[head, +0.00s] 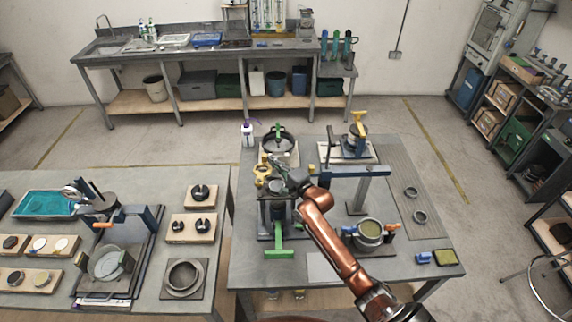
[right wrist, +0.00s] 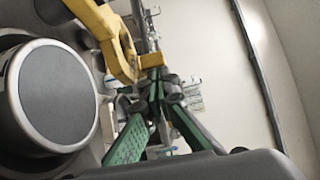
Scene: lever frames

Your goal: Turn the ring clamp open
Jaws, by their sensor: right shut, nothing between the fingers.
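The yellow part that looks like the ring clamp (head: 261,171) sits at the upper left of a dark stand on the right-hand table. In the right wrist view its yellow arm (right wrist: 104,32) curves down from the top, beside a grey-topped round cylinder (right wrist: 58,95). My right gripper (head: 275,163) is right at the yellow part. In the right wrist view the green fingers of my right gripper (right wrist: 158,88) meet at their tips close to the end of the yellow arm, with nothing between them. I cannot tell whether they touch it. My left gripper is not in view.
A black round pan (head: 277,138) stands just behind the gripper. A green handle (head: 281,242) sticks out at the stand's front. The table's right side is mostly clear.

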